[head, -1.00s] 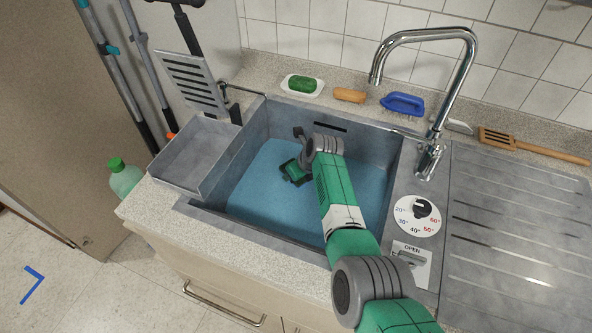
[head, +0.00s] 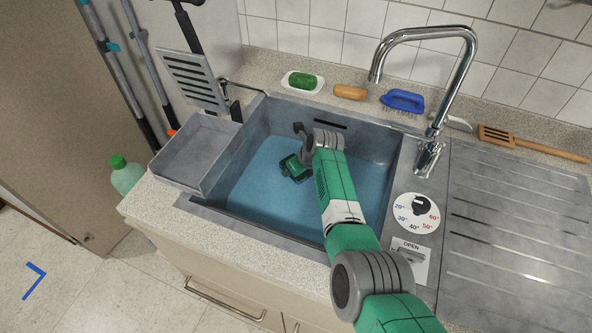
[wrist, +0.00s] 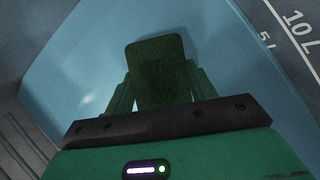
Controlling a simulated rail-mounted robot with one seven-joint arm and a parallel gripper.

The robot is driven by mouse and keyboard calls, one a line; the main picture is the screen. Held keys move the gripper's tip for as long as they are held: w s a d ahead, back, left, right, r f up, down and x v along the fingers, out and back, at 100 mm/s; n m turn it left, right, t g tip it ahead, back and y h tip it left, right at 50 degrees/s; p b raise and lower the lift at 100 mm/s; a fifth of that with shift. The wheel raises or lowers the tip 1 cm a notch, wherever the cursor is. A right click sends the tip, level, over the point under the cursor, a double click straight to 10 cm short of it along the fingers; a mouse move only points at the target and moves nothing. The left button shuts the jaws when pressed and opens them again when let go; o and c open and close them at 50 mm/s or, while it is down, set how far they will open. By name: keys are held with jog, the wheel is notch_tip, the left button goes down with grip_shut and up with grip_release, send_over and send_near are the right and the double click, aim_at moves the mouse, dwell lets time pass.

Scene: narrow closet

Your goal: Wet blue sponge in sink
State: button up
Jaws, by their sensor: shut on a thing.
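The sink (head: 375,143) holds blue water (head: 262,205). My gripper (head: 294,170) reaches down into the sink, at or in the water near the back. In the wrist view my gripper (wrist: 160,88) is shut on a dark green block (wrist: 156,68), its fingers on either side. The block looks sponge-like, but the dim light makes its material and true colour unsure. I see no clearly blue sponge. The tall tap (head: 463,75) stands at the back right, and no stream shows from it.
A green block in a white dish (head: 289,86), an orange-brown block (head: 350,92) and a blue brush (head: 403,101) line the back ledge. A grey tray (head: 196,153) sits left. A temperature dial (head: 416,212) and drainer (head: 510,235) are right.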

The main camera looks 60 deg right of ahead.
notch_tip(320, 180, up, 20)
jog(key=p, duration=1.7)
jog(key=shift+p, duration=0.4)
jog(key=shift+r, duration=0.15)
notch_tip(320, 180, up, 5)
jog(key=p, duration=0.4)
